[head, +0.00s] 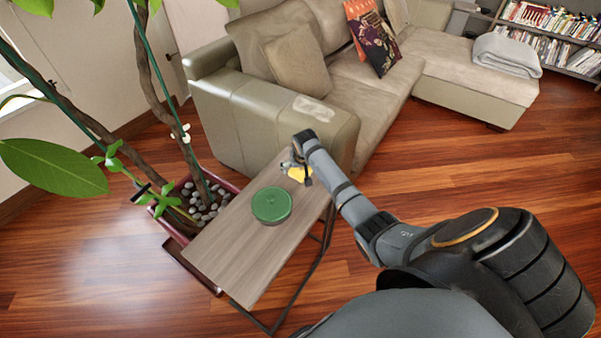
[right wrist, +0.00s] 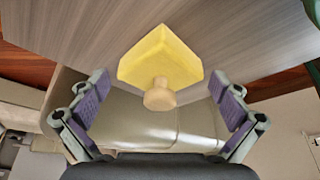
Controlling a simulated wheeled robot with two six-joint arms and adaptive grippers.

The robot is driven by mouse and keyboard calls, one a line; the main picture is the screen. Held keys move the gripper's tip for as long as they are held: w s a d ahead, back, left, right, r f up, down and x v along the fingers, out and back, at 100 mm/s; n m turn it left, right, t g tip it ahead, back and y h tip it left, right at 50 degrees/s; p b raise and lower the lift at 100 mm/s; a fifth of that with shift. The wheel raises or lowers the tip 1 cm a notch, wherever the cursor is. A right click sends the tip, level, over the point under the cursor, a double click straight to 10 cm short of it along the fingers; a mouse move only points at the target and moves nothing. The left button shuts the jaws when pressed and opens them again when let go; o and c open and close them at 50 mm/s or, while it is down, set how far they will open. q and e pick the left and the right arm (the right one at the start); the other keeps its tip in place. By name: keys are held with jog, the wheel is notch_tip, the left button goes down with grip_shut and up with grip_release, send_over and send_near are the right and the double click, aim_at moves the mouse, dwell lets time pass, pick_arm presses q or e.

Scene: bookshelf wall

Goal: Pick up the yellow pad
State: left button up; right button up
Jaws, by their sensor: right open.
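The yellow pad (head: 295,173) lies on the wooden side table (head: 240,255), near the end by the sofa. In the right wrist view the yellow pad (right wrist: 160,58) is a yellow block with a round, paler knob on it. My right gripper (head: 301,172) is above the pad and partly covers it in the head view. In the right wrist view my right gripper (right wrist: 160,88) is open, with one finger on each side of the pad and gaps between. My left gripper is not in view.
A round green tin (head: 271,205) stands on the table near the pad. A beige sofa (head: 240,120) is close behind the table. A plant in a pot with pebbles (head: 207,205) stands along its left side. The wooden floor at right is clear.

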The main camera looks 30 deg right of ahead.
jog(key=c, duration=0.9)
jog(key=shift+o, duration=0.2)
jog(key=shift+r, duration=0.15)
jog(key=shift+r, duration=0.25)
notch_tip(320, 180, up, 3)
jog(key=shift+f, duration=0.15)
jog(key=d+r, duration=0.1)
jog(key=s+d+r, duration=0.1)
jog(key=s+d+r+p, duration=0.1)
jog(key=r, duration=0.1)
jog(key=shift+s, duration=0.1)
jog(key=s+d+r, duration=0.5)
jog(key=s+d, duration=0.1)
jog(key=d, duration=0.2)
jog(key=shift+s+r+p, duration=0.2)
jog(key=shift+r+p, duration=0.1)
jog(key=shift+r, duration=0.05)
